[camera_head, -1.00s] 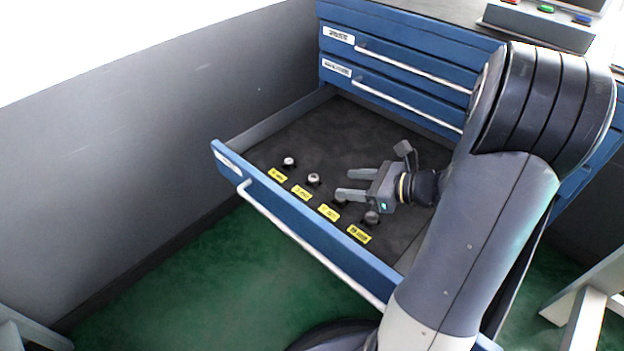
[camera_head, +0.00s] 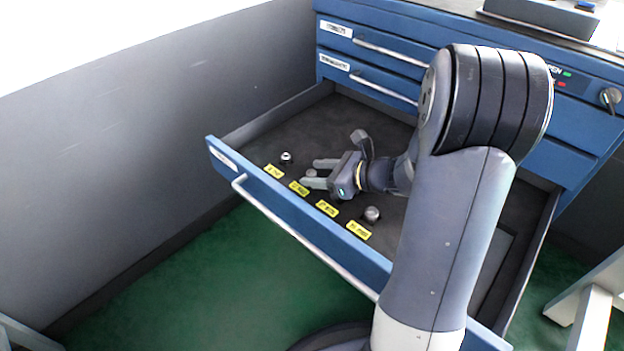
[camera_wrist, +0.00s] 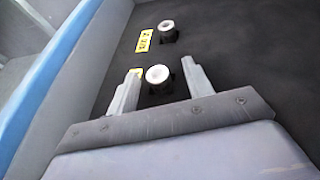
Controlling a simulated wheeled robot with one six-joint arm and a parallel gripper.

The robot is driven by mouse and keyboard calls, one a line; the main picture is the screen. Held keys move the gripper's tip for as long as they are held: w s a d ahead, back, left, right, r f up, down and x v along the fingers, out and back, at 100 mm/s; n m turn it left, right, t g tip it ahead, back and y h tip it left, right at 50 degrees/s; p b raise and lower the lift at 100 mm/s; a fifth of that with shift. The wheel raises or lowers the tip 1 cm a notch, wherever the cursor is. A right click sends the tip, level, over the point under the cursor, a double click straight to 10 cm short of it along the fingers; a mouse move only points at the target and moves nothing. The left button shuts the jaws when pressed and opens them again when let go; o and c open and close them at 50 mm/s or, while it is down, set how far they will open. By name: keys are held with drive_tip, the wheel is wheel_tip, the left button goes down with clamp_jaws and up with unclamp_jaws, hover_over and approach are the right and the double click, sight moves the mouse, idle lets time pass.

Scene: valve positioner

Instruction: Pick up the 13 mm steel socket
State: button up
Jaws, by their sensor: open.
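Several small steel sockets stand in a row in the open drawer, each by a yellow label; the sizes are too blurred to read, so I cannot tell which is 13 mm. My gripper (camera_head: 312,173) is open, low over the drawer floor, its fingers pointing left. The second socket from the left (camera_head: 311,173) is between the fingertips. In the wrist view that socket (camera_wrist: 157,75) shows between the two fingers, with no clear contact. The leftmost socket (camera_head: 286,158) stands beyond the fingertips, and it also shows in the wrist view (camera_wrist: 166,29). My gripper hides the third socket.
The rightmost socket (camera_head: 371,214) stands near the gripper's base. The drawer's blue front wall (camera_head: 290,212) with its handle runs close along the labels. A grey wall (camera_head: 130,160) is at the left. The cabinet (camera_head: 385,60) rises behind; the drawer's back floor is clear.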

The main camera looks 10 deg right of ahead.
drive_tip(key=shift+s+a+f, duration=0.1)
drive_tip(key=shift+f, duration=0.1)
drive_tip(key=shift+s+a+f, duration=0.1)
clamp_jaws()
drive_tip(key=shift+g, duration=0.3)
